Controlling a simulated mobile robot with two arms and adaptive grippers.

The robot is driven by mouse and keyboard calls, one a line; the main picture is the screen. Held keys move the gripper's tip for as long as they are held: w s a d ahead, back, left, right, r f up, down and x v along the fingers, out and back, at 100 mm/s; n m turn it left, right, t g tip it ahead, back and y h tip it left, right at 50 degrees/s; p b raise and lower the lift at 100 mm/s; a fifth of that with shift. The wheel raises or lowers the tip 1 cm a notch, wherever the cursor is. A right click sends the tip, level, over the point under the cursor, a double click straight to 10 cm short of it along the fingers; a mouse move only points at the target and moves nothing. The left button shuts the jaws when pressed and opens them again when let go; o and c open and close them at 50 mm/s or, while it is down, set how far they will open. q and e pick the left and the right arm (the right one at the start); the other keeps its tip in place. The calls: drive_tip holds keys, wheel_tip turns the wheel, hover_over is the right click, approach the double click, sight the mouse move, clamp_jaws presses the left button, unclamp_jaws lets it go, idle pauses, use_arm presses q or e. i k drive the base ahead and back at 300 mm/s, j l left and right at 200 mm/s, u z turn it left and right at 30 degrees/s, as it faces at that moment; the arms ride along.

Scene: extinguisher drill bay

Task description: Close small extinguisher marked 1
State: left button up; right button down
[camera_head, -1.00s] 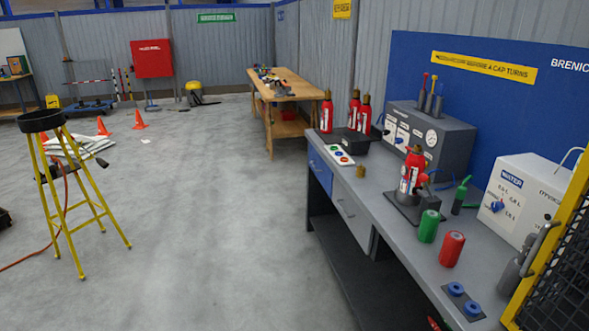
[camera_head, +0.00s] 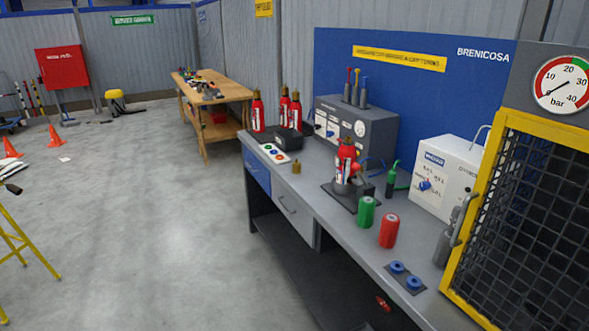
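Several small red extinguishers are on the grey workbench (camera_head: 317,205). One extinguisher (camera_head: 345,163) stands upright in a dark clamp stand (camera_head: 350,194) near the bench's middle. A group stands at the bench's far left end: one extinguisher (camera_head: 258,112) at the left, one (camera_head: 283,106) in the middle and one (camera_head: 295,110) at the right. Their markings are too small to read, so I cannot tell which is marked 1. A small brass-coloured part (camera_head: 296,167) stands on the bench left of the clamp stand. Neither of my grippers is in view.
A green cylinder (camera_head: 365,212), a red cylinder (camera_head: 389,231) and a plate with blue rings (camera_head: 406,278) are near the bench's front edge. A grey gauge box (camera_head: 357,135), a white water box (camera_head: 445,182) and a yellow-framed mesh cage (camera_head: 525,215) stand behind and right.

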sight(346, 157)
drive_tip(key=z, duration=0.35)
drive_tip(key=i+j+z, duration=0.15)
drive_tip(key=z, duration=0.2)
drive_tip(key=i+j+z, duration=0.15)
drive_tip(key=z, duration=0.2)
drive_tip(key=i+j+z, duration=0.1)
drive_tip(key=j+z, duration=0.3)
drive_tip(key=i+j+z, duration=0.1)
drive_tip(key=j, duration=0.5)
drive_tip(key=i+j+z, duration=0.1)
drive_tip(key=j, duration=0.5)
drive_tip(key=i+j+z, duration=0.1)
drive_tip(key=i+j, duration=0.15)
drive_tip(key=j, duration=0.4)
drive_tip(key=i+j+z, duration=0.1)
drive_tip(key=j, duration=1.15)
drive_tip(key=i+z, duration=0.05)
